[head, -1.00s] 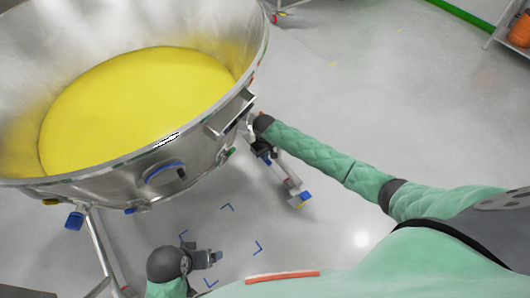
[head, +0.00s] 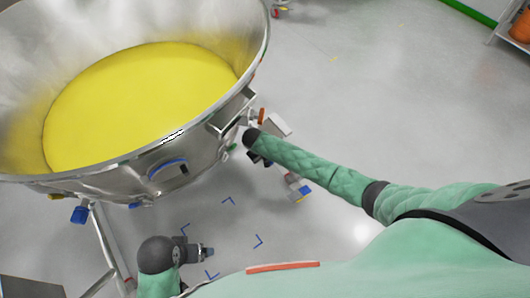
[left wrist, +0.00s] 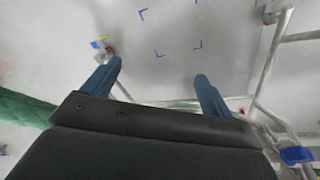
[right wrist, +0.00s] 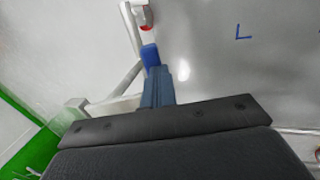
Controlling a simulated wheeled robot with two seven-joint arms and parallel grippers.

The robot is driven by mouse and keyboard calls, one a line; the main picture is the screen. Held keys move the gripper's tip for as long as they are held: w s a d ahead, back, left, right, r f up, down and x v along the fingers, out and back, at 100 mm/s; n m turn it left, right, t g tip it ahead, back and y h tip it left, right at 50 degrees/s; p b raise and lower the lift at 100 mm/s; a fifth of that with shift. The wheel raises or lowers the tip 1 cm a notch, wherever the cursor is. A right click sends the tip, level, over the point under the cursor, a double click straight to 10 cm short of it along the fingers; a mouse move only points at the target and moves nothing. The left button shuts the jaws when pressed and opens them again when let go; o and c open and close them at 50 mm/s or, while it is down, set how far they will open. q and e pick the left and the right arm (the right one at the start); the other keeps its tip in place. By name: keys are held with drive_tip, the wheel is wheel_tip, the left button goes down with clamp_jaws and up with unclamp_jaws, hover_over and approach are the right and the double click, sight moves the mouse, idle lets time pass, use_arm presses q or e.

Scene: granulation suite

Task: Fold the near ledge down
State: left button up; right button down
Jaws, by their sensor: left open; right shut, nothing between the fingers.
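A narrow steel ledge (head: 231,113) sticks out from the near right side of the big steel bowl (head: 115,178), just below its rim. My right arm reaches in from the right, and its wrist is just below and right of the ledge. Its fingers are largely hidden in the head view. In the right wrist view my right gripper (right wrist: 160,88) is shut and empty, with a blue part (right wrist: 150,56) beyond its tips. My left gripper (head: 207,252) is low over the floor in front of the bowl. In the left wrist view it is open with bare floor between its fingers.
The bowl holds yellow material (head: 140,100) and stands on a tubular steel frame (head: 103,240) with blue fittings (head: 79,214). A blue-handled latch (head: 167,168) sits on its near side. Blue corner marks (head: 228,200) lie on the floor. Open floor extends to the right.

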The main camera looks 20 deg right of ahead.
use_arm(q)
drive_tip(key=w+d+f+t+h+b, duration=0.1)
drive_tip(key=d+f+b, duration=0.3)
drive_tip(key=f, duration=0.7)
drive_tip(key=w+d+f+t+h+b, duration=0.1)
drive_tip(key=d+f+b, duration=0.3)
drive_tip(key=f, duration=0.8)
drive_tip(key=shift+w+t+b, duration=0.5)
drive_tip(key=shift+w+t, duration=0.3)
drive_tip(key=shift+w, duration=0.05)
use_arm(e)
drive_tip(key=w+d+f+t+h, duration=0.3)
drive_tip(key=d+f+h, duration=0.6)
drive_tip(key=f, duration=0.3)
drive_tip(key=shift+w+d+f+t+h, duration=0.2)
drive_tip(key=shift+w+d+t+h, duration=0.1)
drive_tip(key=shift+t+h, duration=0.15)
drive_tip(key=shift+d, duration=0.15)
use_arm(q)
drive_tip(key=shift+f, duration=0.1)
